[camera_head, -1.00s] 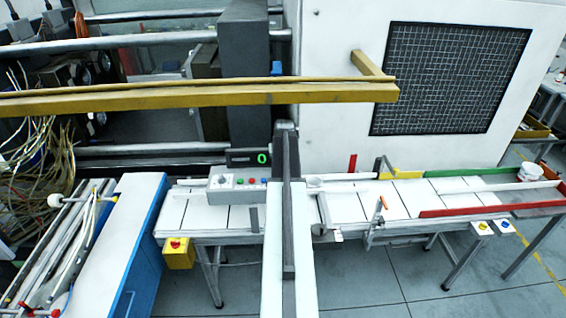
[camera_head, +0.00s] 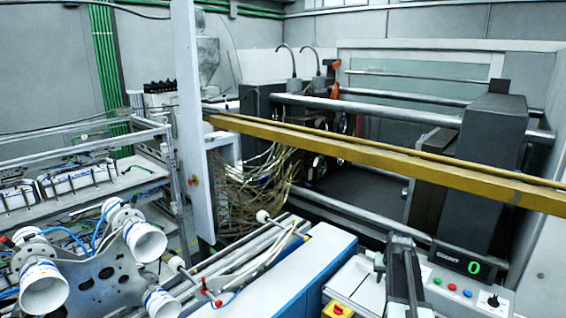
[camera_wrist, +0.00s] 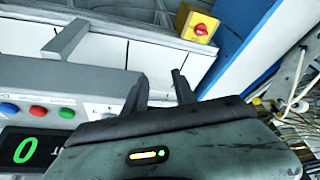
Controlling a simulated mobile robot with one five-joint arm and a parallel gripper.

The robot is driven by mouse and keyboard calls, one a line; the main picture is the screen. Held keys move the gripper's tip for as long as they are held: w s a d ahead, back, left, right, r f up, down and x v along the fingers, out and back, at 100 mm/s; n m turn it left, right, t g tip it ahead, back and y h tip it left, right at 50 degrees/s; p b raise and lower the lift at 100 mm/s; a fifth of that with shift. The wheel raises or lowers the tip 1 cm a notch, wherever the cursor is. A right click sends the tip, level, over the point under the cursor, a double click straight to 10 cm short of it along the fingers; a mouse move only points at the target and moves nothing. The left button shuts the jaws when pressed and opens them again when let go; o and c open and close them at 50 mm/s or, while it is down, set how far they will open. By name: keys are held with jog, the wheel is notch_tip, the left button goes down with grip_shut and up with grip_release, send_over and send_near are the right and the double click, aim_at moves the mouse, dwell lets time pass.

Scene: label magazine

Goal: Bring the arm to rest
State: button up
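My gripper (camera_wrist: 160,82) shows in the wrist view with two dark fingers spread apart and nothing between them. It is above the white-tiled conveyor (camera_wrist: 108,50), beside the control panel (camera_wrist: 50,88) with coloured buttons. The green "0" display (camera_wrist: 26,149) is at the lower left of that view. The fingers cannot be made out there.
A yellow box with a red knob (camera_wrist: 200,27) is on the conveyor's edge, beside a blue-sided cabinet (camera_head: 290,283). A long yellow beam (camera_head: 380,158) crosses the machine. A metal plate with white cups (camera_head: 95,282) stands at lower left. Loose cables (camera_head: 265,172) hang behind the cabinet.

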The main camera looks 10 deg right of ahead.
jog(key=a+f+n+g+y+b, duration=0.15)
jog(key=a+f+b, duration=0.3)
jog(key=a, duration=1.05)
jog(key=a+f+n+t+b, duration=0.1)
jog(key=a+f+n+b, duration=0.35)
jog(key=a, duration=1.05)
jog(key=s+a+f+g, duration=0.3)
jog(key=s+a, duration=0.5)
jog(key=s, duration=0.4)
jog(key=shift+s+a+m, duration=0.2)
jog(key=shift+s+m, duration=0.1)
